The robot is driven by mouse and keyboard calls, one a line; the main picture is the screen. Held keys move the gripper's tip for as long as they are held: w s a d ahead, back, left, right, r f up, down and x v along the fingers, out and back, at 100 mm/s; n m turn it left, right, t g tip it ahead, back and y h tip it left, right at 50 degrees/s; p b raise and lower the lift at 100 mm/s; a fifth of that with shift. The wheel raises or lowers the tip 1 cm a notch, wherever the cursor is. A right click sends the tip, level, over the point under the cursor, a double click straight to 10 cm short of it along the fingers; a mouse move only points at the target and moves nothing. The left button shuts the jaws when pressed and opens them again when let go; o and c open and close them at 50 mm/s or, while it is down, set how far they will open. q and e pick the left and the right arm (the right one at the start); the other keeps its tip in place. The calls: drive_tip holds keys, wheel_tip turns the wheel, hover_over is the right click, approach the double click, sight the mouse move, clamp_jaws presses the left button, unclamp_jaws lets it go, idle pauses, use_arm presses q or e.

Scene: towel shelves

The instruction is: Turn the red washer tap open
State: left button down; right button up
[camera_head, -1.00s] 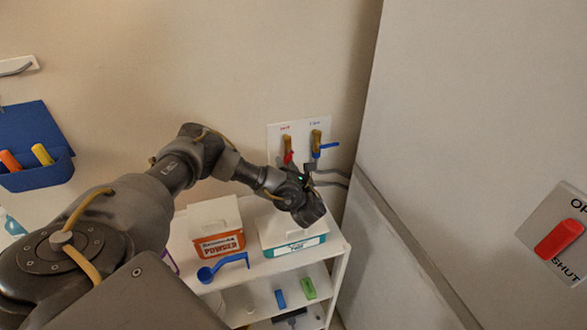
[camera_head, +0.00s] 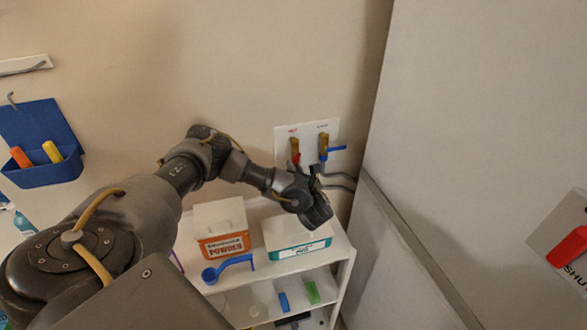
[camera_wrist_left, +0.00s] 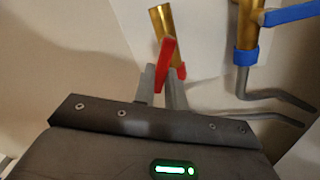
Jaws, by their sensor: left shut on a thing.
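The red washer tap is a brass tap with a red lever (camera_head: 295,157), on a white wall plate under the left label. In the left wrist view the red lever (camera_wrist_left: 165,62) points down and slightly left from the brass body (camera_wrist_left: 163,22). My left gripper (camera_wrist_left: 163,90) has its two grey fingers either side of the lever's lower end, shut on it. In the head view this gripper (camera_head: 303,170) is just below the tap, and its fingertips are small and partly hidden by the wrist.
A brass tap with a blue lever (camera_head: 337,148) pointing right stands close on the right. Grey hoses (camera_head: 340,182) run below it. Powder (camera_head: 220,228) and teal-labelled (camera_head: 296,238) boxes stand on the white shelf below. A large grey panel (camera_head: 470,120) bounds the right side.

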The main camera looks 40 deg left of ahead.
use_arm(q)
drive_tip(key=n+b, duration=0.1)
drive_tip(key=n, duration=0.1)
drive_tip(key=w+n+b, duration=0.1)
drive_tip(key=n+b, duration=0.1)
drive_tip(key=d+n+b, duration=0.1)
drive_tip(key=b, duration=0.1)
drive_tip(key=shift+w+f+n, duration=0.2)
drive_tip(key=shift+f+n, duration=0.05)
drive_tip(key=shift+n, duration=0.15)
idle(0.3)
drive_tip(key=c, duration=1.4)
unclamp_jaws()
drive_tip(key=shift+c, duration=0.2)
